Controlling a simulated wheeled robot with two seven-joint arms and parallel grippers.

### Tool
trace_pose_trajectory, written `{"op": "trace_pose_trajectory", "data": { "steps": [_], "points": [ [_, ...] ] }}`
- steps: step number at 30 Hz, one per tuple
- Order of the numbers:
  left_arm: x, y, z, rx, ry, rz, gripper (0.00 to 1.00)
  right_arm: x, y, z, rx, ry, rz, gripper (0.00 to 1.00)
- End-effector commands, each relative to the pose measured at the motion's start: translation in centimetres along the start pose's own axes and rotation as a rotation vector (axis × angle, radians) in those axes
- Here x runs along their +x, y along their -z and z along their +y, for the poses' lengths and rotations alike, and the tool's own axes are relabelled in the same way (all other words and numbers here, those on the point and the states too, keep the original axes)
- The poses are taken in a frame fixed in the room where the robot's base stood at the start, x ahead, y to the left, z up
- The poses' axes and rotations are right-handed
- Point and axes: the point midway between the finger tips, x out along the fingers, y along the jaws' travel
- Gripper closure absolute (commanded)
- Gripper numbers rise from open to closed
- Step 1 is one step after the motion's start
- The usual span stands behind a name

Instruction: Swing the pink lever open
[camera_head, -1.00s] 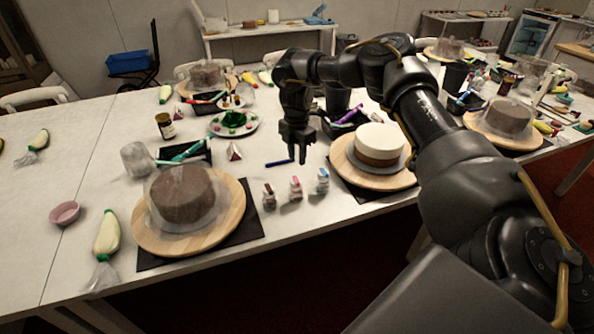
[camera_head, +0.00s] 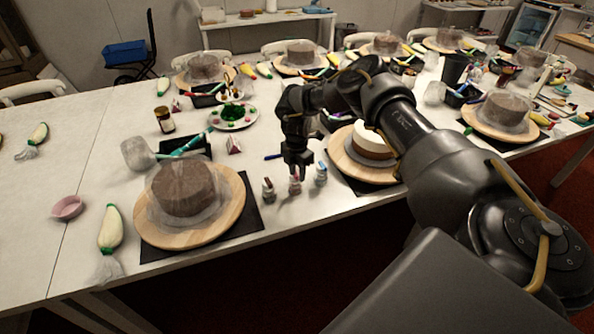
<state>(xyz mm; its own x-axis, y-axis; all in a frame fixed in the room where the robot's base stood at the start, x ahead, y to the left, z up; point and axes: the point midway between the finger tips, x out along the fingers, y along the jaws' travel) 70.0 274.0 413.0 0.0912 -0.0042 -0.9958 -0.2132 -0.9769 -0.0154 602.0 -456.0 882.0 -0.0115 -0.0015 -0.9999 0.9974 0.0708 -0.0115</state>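Three small bottles stand in a row on the table between two cake boards. The middle bottle (camera_head: 295,187) has a pinkish-red top, partly hidden by my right gripper; no separate pink lever can be made out at this size. The left bottle (camera_head: 268,191) has a dark red top and the right bottle (camera_head: 320,175) a blue one. My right gripper (camera_head: 299,175) points down just over the middle bottle, its fingers slightly apart. Whether it touches the bottle cannot be told. My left gripper is not in view.
A chocolate cake (camera_head: 184,190) under clear wrap stands on a round wooden board (camera_head: 232,213) to the left. A white-topped cake (camera_head: 372,143) stands close on the right. A blue pen (camera_head: 273,156) lies behind the bottles. The table's front edge is near.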

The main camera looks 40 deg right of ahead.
Motion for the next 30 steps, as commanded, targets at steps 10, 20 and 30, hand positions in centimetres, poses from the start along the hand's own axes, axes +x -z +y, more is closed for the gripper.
{"op": "trace_pose_trajectory", "data": {
  "steps": [10, 20, 30],
  "points": [
    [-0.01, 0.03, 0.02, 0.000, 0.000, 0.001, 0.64, 0.17, 0.04, 0.01, 0.000, 0.000, 0.001, 0.76],
    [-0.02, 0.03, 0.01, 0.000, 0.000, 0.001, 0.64, 0.15, 0.04, 0.01, -0.001, 0.000, 0.001, 1.00],
    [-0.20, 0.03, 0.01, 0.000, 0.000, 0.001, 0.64, 0.12, -0.26, -0.14, -0.076, 0.000, 0.002, 1.00]
  ]
}}
